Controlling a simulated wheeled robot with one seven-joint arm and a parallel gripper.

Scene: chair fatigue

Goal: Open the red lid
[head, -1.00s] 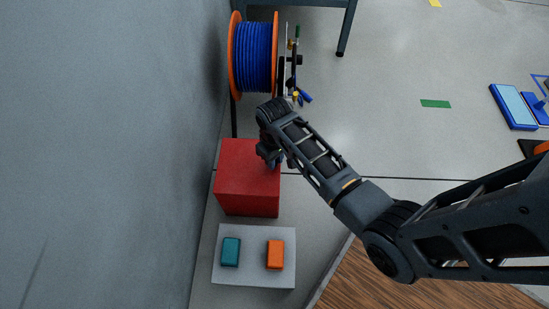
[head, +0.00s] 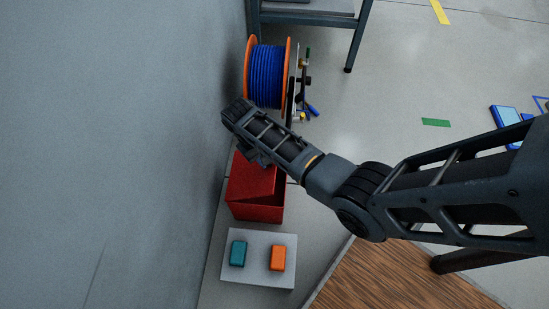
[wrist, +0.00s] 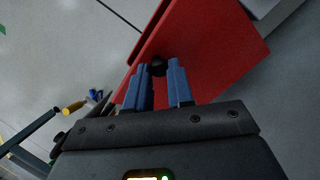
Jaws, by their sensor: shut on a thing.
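The red box (head: 256,212) stands by the wall. Its red lid (head: 252,183) is tilted up, with a darker gap showing at its right. In the wrist view the red lid (wrist: 215,50) fills the upper middle, with a small black knob (wrist: 158,66) on it. My gripper (wrist: 163,78) has its blue fingers on either side of this knob and is shut on it. In the head view my wrist covers the fingers, the knob and the far part of the lid.
A grey tray (head: 260,278) with a teal block (head: 238,253) and an orange block (head: 278,258) lies just in front of the box. A blue cable reel (head: 267,76) stands behind it. The grey wall (head: 120,150) is close on the left.

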